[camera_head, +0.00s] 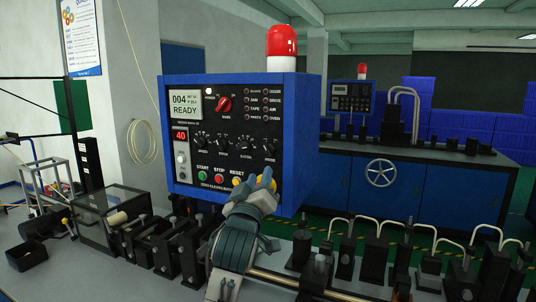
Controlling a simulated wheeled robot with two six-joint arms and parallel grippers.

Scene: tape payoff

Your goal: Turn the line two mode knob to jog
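A blue control box (311,130) with a black panel stands in front of me. A red mode knob (223,104) sits in its upper middle, beside a display (185,104) reading "004" and "READY". Small marks ring the knob; they are too small to read. No line number is legible. My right gripper is not in view.
Green, red and yellow buttons (219,179) and several small black knobs (222,144) lie low on the panel. A red beacon (281,41) tops the box. Black fixtures (190,245) crowd the bench below. A second machine with a similar panel (351,97) stands behind.

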